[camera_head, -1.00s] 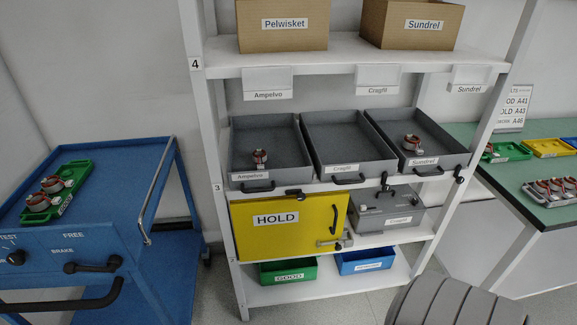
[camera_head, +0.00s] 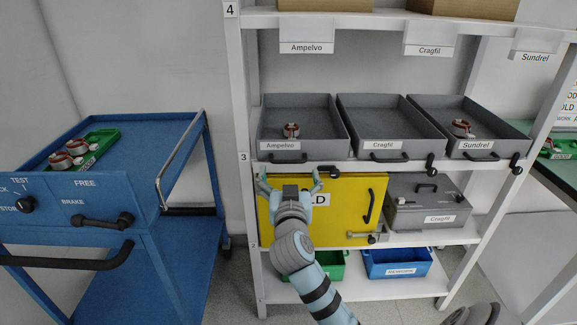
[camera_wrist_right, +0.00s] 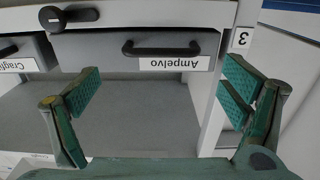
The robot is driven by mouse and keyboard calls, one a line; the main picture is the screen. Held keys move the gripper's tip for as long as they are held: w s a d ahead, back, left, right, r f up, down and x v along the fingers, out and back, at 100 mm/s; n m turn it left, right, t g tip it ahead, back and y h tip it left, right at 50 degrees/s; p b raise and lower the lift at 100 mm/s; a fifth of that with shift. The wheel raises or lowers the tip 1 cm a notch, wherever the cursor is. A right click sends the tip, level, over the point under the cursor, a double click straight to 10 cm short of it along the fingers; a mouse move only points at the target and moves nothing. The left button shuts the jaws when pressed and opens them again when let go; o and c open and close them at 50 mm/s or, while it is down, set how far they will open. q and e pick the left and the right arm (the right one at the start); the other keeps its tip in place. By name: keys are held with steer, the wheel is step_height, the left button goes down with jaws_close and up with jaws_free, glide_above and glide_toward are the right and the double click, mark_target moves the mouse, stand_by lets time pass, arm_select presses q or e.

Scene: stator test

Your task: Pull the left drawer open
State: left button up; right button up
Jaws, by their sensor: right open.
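The left drawer (camera_head: 302,118) is a grey open-topped bin labelled Ampelvo on the shelf marked 3. Its front is level with the two drawers beside it. Its black bar handle (camera_head: 283,158) is on the front. A small red and silver part (camera_head: 291,130) lies inside. My right gripper (camera_head: 290,178) is open and empty below the handle, in front of the yellow HOLD door (camera_head: 345,218). In the right wrist view the drawer appears upside down, with its handle (camera_wrist_right: 162,48) beyond the gap between the open fingers (camera_wrist_right: 160,85), not touched. My left gripper is not in view.
A Cragfil drawer (camera_head: 390,118) and a Sundrel drawer (camera_head: 465,118) stand to the right. A black latch (camera_head: 325,170) sits on the shelf edge near the drawer's right end. A shelf post (camera_head: 245,200) and a blue cart (camera_head: 140,220) are left.

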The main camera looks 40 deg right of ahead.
mark_target(288, 162)
steer(key=b+x, duration=0.1)
steer(key=x, duration=0.5)
steer(key=shift+w+d, duration=0.25)
steer(key=shift+w, duration=0.05)
steer(key=shift+c, duration=0.6)
steer(key=shift+a, duration=0.1)
steer(key=c, duration=1.3)
